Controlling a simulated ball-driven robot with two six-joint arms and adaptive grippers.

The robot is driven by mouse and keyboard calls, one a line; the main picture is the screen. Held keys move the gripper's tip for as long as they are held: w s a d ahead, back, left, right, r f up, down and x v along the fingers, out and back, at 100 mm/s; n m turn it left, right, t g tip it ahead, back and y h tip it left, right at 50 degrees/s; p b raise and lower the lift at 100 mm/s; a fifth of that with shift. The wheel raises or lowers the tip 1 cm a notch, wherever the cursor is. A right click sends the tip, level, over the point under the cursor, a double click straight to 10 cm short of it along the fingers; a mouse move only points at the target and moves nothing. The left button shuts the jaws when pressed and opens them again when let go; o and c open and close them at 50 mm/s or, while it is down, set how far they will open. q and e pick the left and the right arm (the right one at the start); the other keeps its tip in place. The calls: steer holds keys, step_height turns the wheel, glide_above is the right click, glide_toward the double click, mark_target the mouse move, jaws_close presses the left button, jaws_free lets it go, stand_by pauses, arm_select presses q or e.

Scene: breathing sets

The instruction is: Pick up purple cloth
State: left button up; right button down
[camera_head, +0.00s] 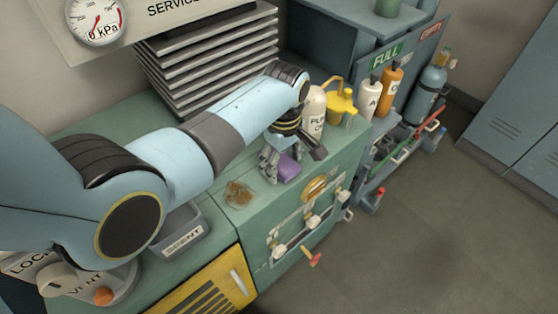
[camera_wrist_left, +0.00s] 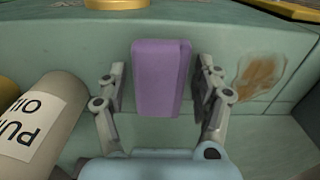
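The purple cloth (camera_head: 288,167) is a small folded block on the green bench top, near its front edge. In the left wrist view the purple cloth (camera_wrist_left: 161,78) stands between the two fingers of my left gripper (camera_wrist_left: 162,88), with a visible gap on each side. My left gripper (camera_head: 279,160) is open around or just above the cloth in the head view, and its arm partly hides the bench behind. Whether the fingers reach down to the bench is hard to tell. My right gripper is not in view.
A cream bottle (camera_head: 313,111) and a yellow can (camera_head: 342,106) stand close behind the gripper. A brown stain (camera_head: 238,194) marks the bench to the left. A grey bin labelled SCENT (camera_head: 180,238) sits further left. Valves (camera_head: 314,221) stick out from the bench front.

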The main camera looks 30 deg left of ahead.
mark_target(283, 163)
arm_select(q)
steer(key=c, duration=0.4)
steer(key=shift+c, duration=2.3)
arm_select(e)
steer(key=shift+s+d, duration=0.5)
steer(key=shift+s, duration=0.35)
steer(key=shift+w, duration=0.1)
arm_select(q)
steer(key=shift+r, duration=0.2)
step_height(283, 163, up, 18)
steer(key=p, duration=0.1)
steer(key=shift+f, duration=0.2)
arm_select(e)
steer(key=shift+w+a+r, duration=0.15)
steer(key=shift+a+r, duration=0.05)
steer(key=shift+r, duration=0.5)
